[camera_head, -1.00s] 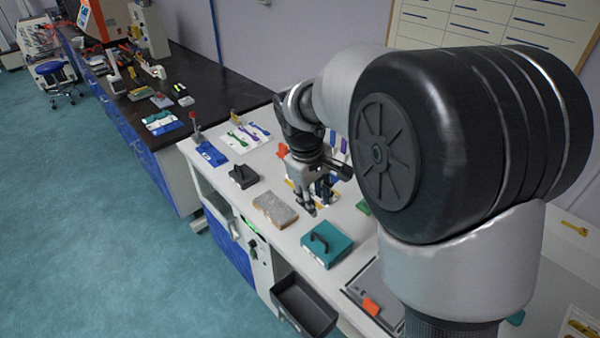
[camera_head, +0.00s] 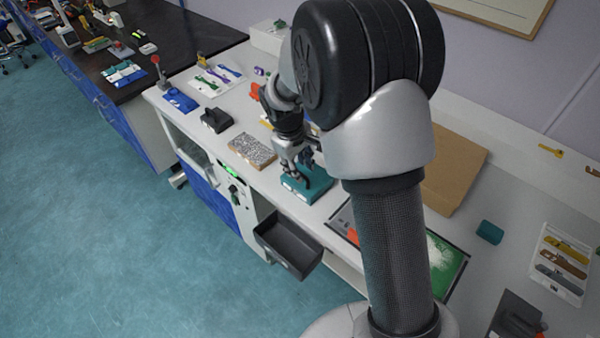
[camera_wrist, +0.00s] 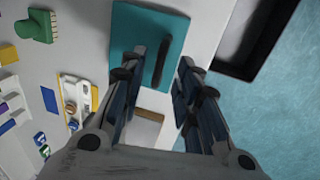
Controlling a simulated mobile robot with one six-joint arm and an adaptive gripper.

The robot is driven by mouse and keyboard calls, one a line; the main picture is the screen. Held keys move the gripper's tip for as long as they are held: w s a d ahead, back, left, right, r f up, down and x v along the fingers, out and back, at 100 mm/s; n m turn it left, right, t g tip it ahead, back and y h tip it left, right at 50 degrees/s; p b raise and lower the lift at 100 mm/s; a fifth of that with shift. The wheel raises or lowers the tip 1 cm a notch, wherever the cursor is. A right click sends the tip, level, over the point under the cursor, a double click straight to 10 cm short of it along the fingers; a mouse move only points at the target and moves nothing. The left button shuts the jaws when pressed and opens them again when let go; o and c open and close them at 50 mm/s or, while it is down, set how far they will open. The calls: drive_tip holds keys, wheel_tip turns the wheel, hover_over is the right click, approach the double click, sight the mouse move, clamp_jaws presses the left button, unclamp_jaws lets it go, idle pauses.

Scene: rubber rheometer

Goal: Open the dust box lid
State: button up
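The dust box, which I take to be the teal box with a black bar handle, sits on the white bench (camera_head: 316,195). In the wrist view its flat teal top (camera_wrist: 139,28) is seen from above, and its lid looks closed. The black handle (camera_wrist: 161,64) stands on that top. My gripper (camera_head: 298,172) is over the box and hides part of it in the head view. In the wrist view my gripper (camera_wrist: 162,66) is open and empty, with one finger on each side of the handle. I cannot tell the remaining height.
A dark open bin (camera_head: 286,246) juts out from the bench front beside the box. A speckled block (camera_head: 252,149) lies to the box's left. A green brush-like thing (camera_wrist: 37,27) and small parts lie nearby. A framed tray (camera_head: 345,215) is on the right.

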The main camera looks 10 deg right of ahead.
drive_tip(key=shift+w+d+f, duration=0.15)
drive_tip(key=shift+d+f, duration=0.05)
drive_tip(key=shift+f, duration=0.8)
clamp_jaws()
